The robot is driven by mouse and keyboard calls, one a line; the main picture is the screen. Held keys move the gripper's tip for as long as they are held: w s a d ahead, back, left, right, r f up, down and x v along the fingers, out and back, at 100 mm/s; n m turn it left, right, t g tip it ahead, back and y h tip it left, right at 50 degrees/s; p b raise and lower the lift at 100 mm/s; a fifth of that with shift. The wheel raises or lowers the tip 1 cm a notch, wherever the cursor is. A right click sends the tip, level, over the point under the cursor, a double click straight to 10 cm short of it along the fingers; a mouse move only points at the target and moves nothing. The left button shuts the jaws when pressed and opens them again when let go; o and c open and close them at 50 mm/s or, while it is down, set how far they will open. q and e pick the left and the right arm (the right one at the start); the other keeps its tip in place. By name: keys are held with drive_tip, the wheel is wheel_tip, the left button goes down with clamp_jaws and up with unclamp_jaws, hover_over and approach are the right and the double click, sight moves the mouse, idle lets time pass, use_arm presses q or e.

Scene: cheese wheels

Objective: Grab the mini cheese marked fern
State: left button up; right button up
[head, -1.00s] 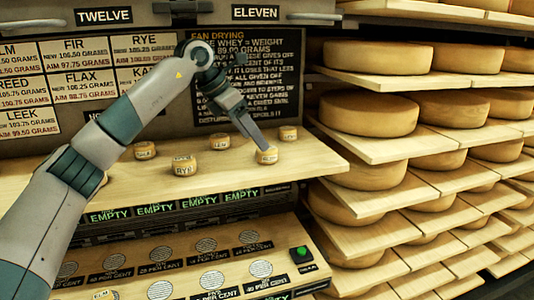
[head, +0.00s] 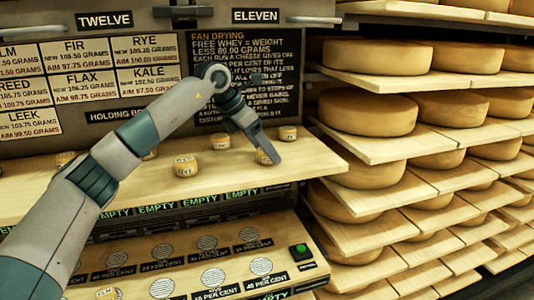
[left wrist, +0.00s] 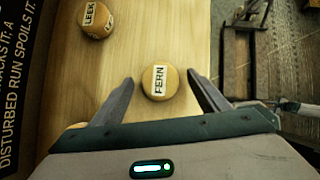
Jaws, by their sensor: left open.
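The mini cheese marked FERN (left wrist: 160,82) is a small round yellow cheese with a white label. It rests on the wooden shelf board and shows between the fingertips in the left wrist view. In the head view this cheese (head: 263,158) is partly hidden by the fingers, near the right end of the board. My left gripper (left wrist: 158,88) is open, with one finger on each side of the cheese and visible gaps; it also shows in the head view (head: 270,155), pointing down at the cheese. My right gripper is not seen.
The mini cheese marked LEEK (left wrist: 96,19) sits further along the board (head: 225,178). The RYE cheese (head: 186,166) and others (head: 219,140), (head: 288,133) stand nearby. Large cheese wheels (head: 368,114) fill shelves at right. A lower panel (head: 180,250) has round grilles and a green button (head: 301,249).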

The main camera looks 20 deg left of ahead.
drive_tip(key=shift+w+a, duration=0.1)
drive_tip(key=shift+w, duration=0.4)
use_arm(q)
drive_tip(key=c, duration=1.2)
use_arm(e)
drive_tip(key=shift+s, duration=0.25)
use_arm(q)
drive_tip(key=shift+r, duration=0.1)
